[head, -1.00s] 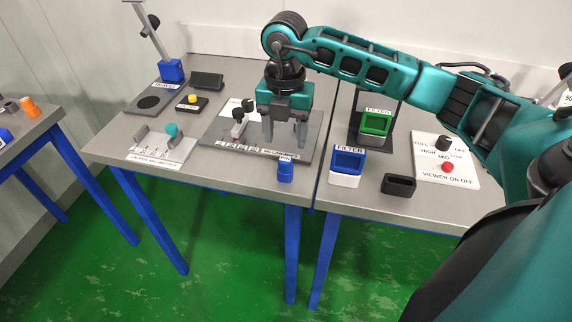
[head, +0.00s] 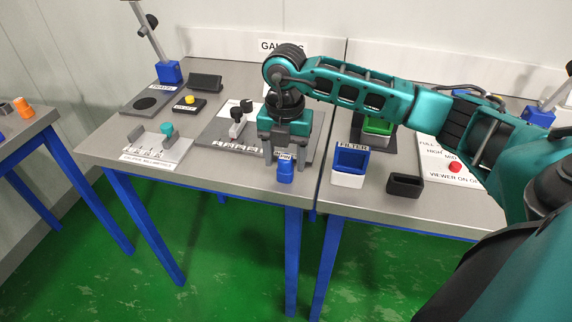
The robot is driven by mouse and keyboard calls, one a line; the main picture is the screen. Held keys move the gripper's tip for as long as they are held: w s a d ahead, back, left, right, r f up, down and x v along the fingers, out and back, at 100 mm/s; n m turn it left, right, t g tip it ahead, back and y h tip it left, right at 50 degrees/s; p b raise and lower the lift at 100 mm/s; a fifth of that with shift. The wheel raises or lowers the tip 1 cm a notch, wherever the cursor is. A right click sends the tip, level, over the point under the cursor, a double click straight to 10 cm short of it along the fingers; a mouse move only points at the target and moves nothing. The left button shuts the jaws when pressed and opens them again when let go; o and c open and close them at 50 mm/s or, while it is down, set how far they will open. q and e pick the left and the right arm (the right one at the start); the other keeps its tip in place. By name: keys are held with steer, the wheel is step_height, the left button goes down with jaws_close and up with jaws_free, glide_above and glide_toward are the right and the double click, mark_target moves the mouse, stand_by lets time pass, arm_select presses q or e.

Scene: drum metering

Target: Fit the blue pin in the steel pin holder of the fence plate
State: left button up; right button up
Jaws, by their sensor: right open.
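The blue pin (head: 285,172) stands near the front edge of the left table, with a white label at its top reading PIN. My right gripper (head: 286,162) is open and points down, with one finger to each side of the pin's upper part. I cannot tell whether the fingers touch it. The dark grey plate (head: 217,135), with a white-marked scale and a black-knobbed piece, lies behind and to the left; I take it for the fence plate. My right gripper and arm cover its right part. I cannot make out the steel pin holder. My left gripper is not in view.
A caliper plate (head: 155,150) with a teal knob lies to the left. A blue filter block (head: 350,160) and a black open box (head: 404,185) stand on the right table, past a narrow gap. The table's front edge is close to the pin.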

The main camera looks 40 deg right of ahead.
mark_target(285, 157)
stand_by(0.8)
jaws_close()
stand_by(0.5)
steer(key=shift+r, duration=0.15)
steer(key=shift+r+p, duration=1.3)
steer(key=shift+r, duration=0.05)
steer(key=shift+r+p, duration=1.05)
steer(key=shift+r, duration=0.5)
steer(key=shift+r, duration=0.1)
